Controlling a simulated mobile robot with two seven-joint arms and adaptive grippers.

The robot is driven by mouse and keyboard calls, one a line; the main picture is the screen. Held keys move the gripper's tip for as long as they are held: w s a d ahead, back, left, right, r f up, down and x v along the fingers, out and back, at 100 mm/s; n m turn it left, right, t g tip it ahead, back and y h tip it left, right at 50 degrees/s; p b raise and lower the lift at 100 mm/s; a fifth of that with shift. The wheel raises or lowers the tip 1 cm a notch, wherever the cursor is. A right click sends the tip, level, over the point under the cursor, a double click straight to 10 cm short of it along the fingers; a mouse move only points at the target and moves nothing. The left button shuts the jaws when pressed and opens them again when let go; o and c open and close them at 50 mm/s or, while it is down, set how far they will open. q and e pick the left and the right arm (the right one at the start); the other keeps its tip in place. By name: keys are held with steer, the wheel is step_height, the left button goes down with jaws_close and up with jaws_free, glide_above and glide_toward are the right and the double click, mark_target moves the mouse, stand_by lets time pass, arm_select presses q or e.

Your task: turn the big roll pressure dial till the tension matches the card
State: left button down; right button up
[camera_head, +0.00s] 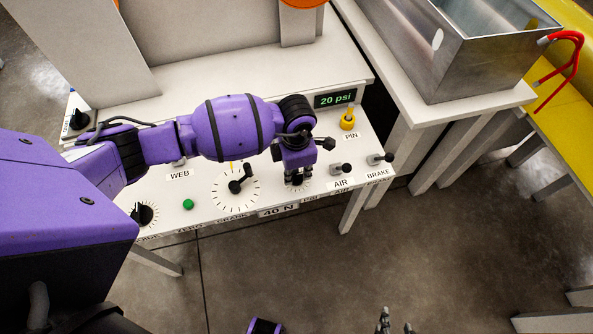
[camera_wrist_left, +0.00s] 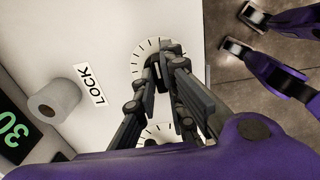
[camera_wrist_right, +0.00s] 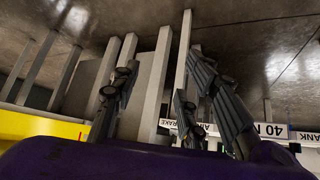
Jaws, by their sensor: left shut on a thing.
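My left gripper (camera_head: 297,182) points down at a small ticked dial (camera_head: 307,186) on the white panel and is shut on its knob; the fingers hide most of the knob. In the left wrist view the closed fingers (camera_wrist_left: 168,52) sit over this ticked dial (camera_wrist_left: 139,66). I cannot read its full label. A larger ticked dial (camera_head: 222,199) with a black handle, labelled CRANK, is to its left. A card (camera_head: 278,211) at the front edge reads 40 N. My right gripper (camera_head: 396,325) is open and empty, low in front of the panel; its fingers show in the right wrist view (camera_wrist_right: 160,85).
A display (camera_head: 335,99) reads 20 psi; another (camera_wrist_left: 14,128) in the left wrist view seems to show 30. Nearby are a yellow PIN knob (camera_head: 347,119), AIR lever (camera_head: 342,168), BRAKE lever (camera_head: 380,158) and green button (camera_head: 188,204). A metal bath (camera_head: 465,60) stands right.

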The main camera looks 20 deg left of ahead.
arm_select(q)
steer(key=shift+m, duration=0.8)
steer(key=shift+f+m+b, duration=0.1)
steer(key=shift+m+b, duration=0.25)
steer(key=shift+m, duration=0.15)
steer(key=m+b, duration=0.1)
steer(key=m, duration=0.2)
steer(key=shift+m, duration=0.9)
steer(key=c, duration=1.8)
jaws_free()
steer(key=shift+c, duration=0.2)
steer(key=shift+w+r, duration=0.1)
steer(key=shift+r, duration=0.15)
